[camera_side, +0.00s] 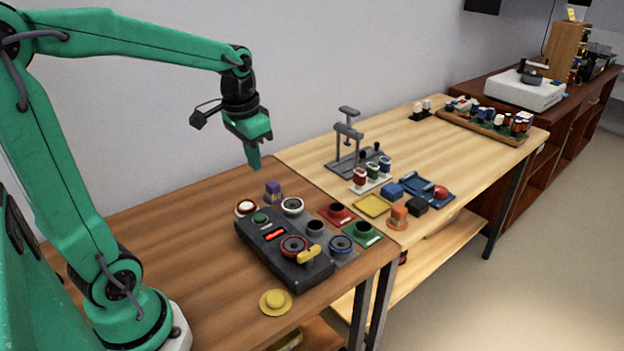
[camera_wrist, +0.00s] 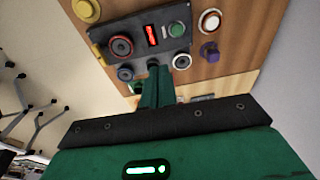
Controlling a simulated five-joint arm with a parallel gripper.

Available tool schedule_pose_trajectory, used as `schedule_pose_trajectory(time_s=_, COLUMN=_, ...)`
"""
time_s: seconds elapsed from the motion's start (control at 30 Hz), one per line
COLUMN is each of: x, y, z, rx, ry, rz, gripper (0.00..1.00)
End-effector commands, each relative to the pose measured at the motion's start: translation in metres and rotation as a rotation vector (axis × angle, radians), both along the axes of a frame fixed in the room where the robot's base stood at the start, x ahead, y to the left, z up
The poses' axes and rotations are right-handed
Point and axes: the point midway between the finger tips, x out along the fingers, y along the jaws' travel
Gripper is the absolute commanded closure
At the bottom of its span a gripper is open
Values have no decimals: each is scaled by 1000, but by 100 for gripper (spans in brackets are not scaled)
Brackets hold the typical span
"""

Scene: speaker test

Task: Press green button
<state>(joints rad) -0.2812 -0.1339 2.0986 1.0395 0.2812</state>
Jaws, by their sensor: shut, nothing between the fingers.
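The green button (camera_side: 261,218) is a small round cap at the far left end of a black control box (camera_side: 262,248) on the brown table. In the wrist view the green button (camera_wrist: 176,29) sits on the box's upper right, beside a red lit display (camera_wrist: 152,35). The box also carries a red-ringed dial (camera_side: 293,246) and a yellow lever (camera_side: 310,256). My green gripper (camera_side: 255,164) is shut and empty, pointing down in the air above the far side of the box, apart from the button. Its fingertips (camera_wrist: 159,70) show in the wrist view.
Around the box stand a red-ringed white round piece (camera_side: 245,207), a black-topped white one (camera_side: 292,206), a purple piece (camera_side: 273,191) and a yellow disc (camera_side: 275,301). Red (camera_side: 336,213) and green (camera_side: 362,232) pieces lie to the right. The table's left part is clear.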

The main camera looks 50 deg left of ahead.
Motion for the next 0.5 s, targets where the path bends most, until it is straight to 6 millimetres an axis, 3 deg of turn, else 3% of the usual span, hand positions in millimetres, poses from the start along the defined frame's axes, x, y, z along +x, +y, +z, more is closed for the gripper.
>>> schedule_pose_trajectory(time_s=0.3, x=21, y=37, z=-24, rx=-25, ry=98, rz=2, gripper=100)
schedule_pose_trajectory(time_s=0.5, x=27, y=49, z=-32, rx=-36, ry=126, rz=0, gripper=100)
